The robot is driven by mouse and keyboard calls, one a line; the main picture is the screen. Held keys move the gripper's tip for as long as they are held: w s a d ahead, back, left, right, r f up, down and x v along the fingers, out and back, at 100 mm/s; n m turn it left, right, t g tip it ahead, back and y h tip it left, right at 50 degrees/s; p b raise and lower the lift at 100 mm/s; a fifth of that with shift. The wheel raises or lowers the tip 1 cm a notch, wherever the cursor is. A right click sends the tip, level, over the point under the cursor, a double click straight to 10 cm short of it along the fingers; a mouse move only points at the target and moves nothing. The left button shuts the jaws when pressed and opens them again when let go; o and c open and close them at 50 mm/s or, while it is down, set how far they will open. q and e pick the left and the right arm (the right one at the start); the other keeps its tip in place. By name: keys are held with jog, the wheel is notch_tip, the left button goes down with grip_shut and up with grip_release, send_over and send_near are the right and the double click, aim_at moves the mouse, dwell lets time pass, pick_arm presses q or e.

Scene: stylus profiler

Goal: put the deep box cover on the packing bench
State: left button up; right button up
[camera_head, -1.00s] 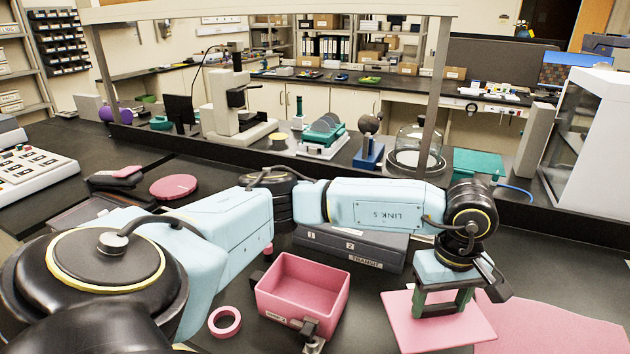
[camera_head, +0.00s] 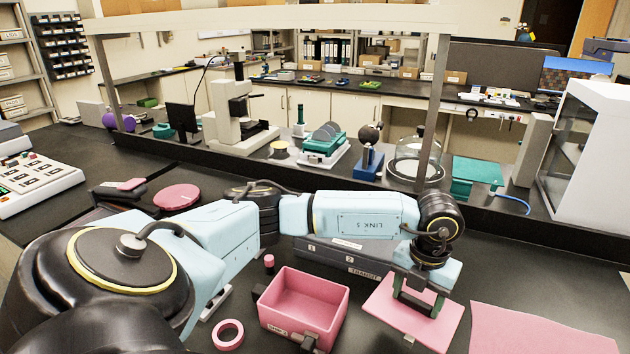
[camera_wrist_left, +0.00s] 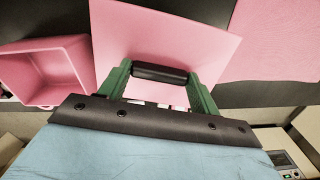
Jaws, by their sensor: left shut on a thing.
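The deep box cover, a flat pink square panel (camera_head: 385,312), hangs under my left gripper (camera_head: 418,303). It also shows in the left wrist view (camera_wrist_left: 200,40). The gripper's green fingers are shut on the cover's dark bar-like handle (camera_wrist_left: 160,73). The cover is beside the open pink box (camera_head: 303,300), to its right and apart from it. Whether the cover touches the black bench top (camera_head: 520,285) is hard to tell. My right gripper is not in view.
A pink mat (camera_head: 535,330) lies to the right of the cover. A dark case marked TRANSIT (camera_head: 345,262) stands behind the box. A pink ring (camera_head: 228,334) lies left of the box. Bare black bench shows behind the mat.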

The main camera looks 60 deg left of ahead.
pick_arm(q)
jog(key=n, duration=0.3)
jog(key=shift+a, duration=0.3)
notch_tip(320, 180, down, 10)
jog(key=shift+f+p, duration=0.1)
jog(key=shift+p, duration=0.35)
jog(key=shift+f, duration=0.15)
jog(key=o, duration=1.4)
notch_tip(320, 180, up, 12)
jog(key=shift+r, duration=0.25)
